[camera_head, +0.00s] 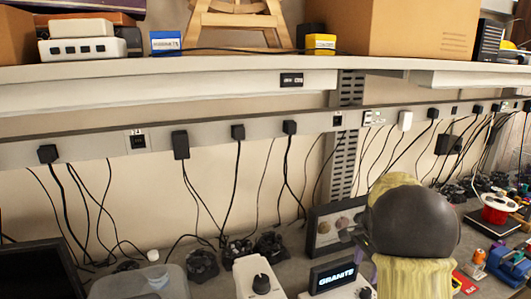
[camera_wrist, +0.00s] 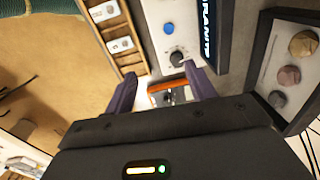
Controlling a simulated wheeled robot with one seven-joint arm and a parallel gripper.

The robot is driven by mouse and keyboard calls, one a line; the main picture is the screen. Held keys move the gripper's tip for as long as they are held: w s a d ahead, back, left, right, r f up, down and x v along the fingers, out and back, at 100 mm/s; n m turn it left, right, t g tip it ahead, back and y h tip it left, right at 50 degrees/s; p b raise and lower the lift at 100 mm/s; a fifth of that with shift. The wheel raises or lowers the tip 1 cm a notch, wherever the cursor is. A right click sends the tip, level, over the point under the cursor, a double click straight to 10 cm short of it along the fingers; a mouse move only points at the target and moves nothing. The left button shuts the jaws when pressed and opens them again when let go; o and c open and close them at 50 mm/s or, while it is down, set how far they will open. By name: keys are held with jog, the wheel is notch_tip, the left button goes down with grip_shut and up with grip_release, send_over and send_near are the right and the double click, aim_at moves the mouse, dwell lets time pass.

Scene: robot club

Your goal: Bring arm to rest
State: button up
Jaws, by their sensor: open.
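My gripper (camera_wrist: 160,70) shows in the wrist view with its two purple fingers spread apart. An orange and grey object (camera_wrist: 167,87) shows in the gap between the fingers. I cannot tell how far it is from them, and neither finger is seen closed on it. In the head view, a pale yellow and dark grey arm part of mine (camera_head: 412,222) stands at the lower right, over the bench. It hides most of the gripper there.
A white device with a GRANITE display (camera_head: 333,274) stands beside the arm; its knob side (camera_wrist: 170,35) shows ahead of the fingers. A dark-framed panel with round discs (camera_wrist: 287,68) is close on the right. A shelf (camera_head: 220,75) runs above the cable-hung bench.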

jog(key=s+a+f+n+t, duration=0.1)
jog(key=s+a+f+n, duration=0.1)
jog(key=s+a+n, duration=0.4)
jog(key=s+a+f+n, duration=0.1)
jog(key=s+a+n, duration=0.5)
jog(key=s, duration=0.8)
jog(key=shift+s+a+f+n+t, duration=0.2)
jog(key=shift+s+f+n+t, duration=0.2)
jog(key=shift+n, duration=0.8)
jog(key=shift+c, duration=0.2)
jog(key=c, duration=0.4)
jog(key=shift+o, duration=0.2)
jog(key=shift+w+a, duration=0.1)
jog(key=shift+a, duration=0.05)
